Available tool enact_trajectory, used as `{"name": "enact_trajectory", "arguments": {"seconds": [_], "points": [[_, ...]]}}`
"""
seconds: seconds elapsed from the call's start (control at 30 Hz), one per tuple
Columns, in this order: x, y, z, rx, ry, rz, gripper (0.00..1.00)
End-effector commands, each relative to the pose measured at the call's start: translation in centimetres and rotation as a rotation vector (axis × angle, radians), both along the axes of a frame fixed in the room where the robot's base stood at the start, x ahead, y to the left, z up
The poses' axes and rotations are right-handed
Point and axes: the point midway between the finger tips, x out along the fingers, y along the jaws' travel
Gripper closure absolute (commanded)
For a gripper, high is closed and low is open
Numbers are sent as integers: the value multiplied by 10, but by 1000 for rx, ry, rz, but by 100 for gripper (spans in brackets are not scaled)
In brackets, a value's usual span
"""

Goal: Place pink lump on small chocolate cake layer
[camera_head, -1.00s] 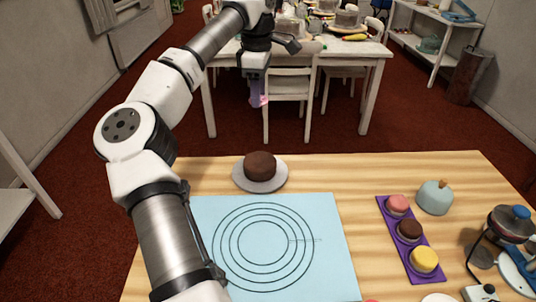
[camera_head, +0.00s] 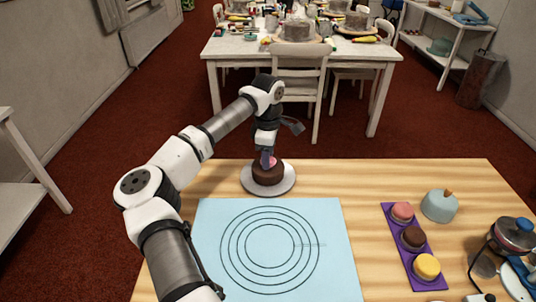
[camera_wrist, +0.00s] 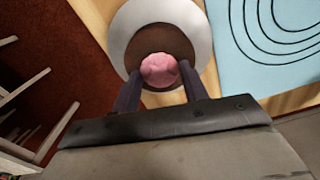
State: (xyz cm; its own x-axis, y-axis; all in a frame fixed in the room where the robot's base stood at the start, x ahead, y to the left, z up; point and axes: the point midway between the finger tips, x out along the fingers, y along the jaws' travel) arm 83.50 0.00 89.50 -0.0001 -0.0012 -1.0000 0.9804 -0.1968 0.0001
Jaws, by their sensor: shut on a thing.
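The small chocolate cake layer (camera_head: 268,175) sits on a round white turntable (camera_head: 285,185) near the table's far edge. It also shows in the wrist view (camera_wrist: 181,38), on the white disc (camera_wrist: 125,32). My gripper (camera_head: 268,160) points down over the cake layer. It is shut on the pink lump (camera_wrist: 160,70), which sits between the two dark fingers. In the head view the pink lump (camera_head: 266,160) appears at or just above the cake's top. I cannot tell whether it touches the cake.
A blue mat with printed rings (camera_head: 215,225) lies in front of the turntable. A purple tray (camera_head: 424,275) with pink, brown and yellow pieces is to the right, beside a pale blue dome (camera_head: 440,207). A lamp-like item (camera_head: 512,235) stands far right.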

Motion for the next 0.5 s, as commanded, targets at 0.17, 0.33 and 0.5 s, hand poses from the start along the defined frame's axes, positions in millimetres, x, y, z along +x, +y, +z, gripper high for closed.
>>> {"name": "enact_trajectory", "arguments": {"seconds": [0.17, 0.33, 0.5], "points": [[0, 0, -8, 1, -1, 0, 78], [0, 0, -9, 1, -1, 0, 78], [0, 0, -11, 0, -1, 0, 47]]}}
